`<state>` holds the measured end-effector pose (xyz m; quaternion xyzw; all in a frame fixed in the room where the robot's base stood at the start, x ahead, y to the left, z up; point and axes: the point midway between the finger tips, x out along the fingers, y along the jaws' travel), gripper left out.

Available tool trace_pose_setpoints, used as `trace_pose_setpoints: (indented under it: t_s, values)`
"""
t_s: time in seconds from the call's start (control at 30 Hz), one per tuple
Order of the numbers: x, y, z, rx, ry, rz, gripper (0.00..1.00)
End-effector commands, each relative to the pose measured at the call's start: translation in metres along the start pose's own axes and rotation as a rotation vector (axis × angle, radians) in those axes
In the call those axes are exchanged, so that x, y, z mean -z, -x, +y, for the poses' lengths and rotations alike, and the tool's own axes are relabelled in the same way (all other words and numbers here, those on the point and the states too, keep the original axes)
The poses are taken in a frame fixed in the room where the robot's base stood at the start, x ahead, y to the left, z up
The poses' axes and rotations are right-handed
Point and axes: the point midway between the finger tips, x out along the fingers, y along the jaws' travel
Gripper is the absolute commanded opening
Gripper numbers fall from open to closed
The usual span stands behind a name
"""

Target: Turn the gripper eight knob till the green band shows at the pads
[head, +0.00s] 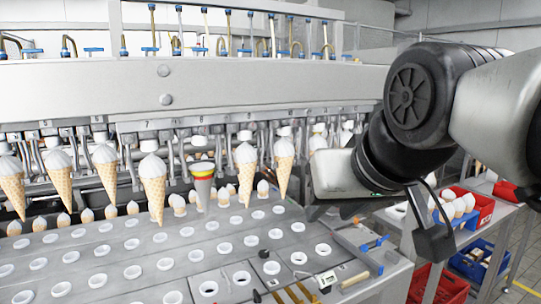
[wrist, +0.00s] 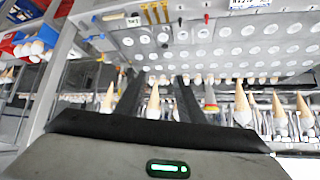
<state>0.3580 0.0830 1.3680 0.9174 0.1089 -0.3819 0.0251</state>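A row of numbered cone grippers hangs under the machine's long beam (head: 250,88). The test cone also shows in the wrist view (wrist: 210,97), just right of my right finger. My gripper (wrist: 160,77) is open, its two dark fingers apart, with a cone visible beyond the gap. In the head view its fingers are mostly hidden.
A grey plate with rows of white-rimmed holes (head: 130,255) lies below the cones. Small tools and a blue-handled clamp (head: 370,250) lie at its right end. Red (head: 478,208) and blue bins stand on the right. Several wafer cones (head: 153,188) hang close around the test cone.

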Motion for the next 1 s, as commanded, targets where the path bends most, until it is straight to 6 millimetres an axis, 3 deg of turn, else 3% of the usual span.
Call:
trace_pose_setpoints:
  t_s: [0.03,0.1,0.2,0.3,0.47,0.67,1.0]
  values:
    - [0.025,-0.004,-0.028,0.059,0.039,0.072,0.35]
    - [0.064,0.010,-0.061,0.129,0.069,0.162,0.35]
    - [0.106,0.034,-0.102,0.216,0.097,0.267,0.35]
    - [0.131,0.054,-0.128,0.275,0.109,0.332,0.35]
    - [0.146,0.063,-0.143,0.306,0.112,0.365,0.35]
    - [0.155,0.037,-0.152,0.304,0.113,0.363,0.35]
    - [0.181,-0.030,-0.175,0.303,0.112,0.362,0.35]
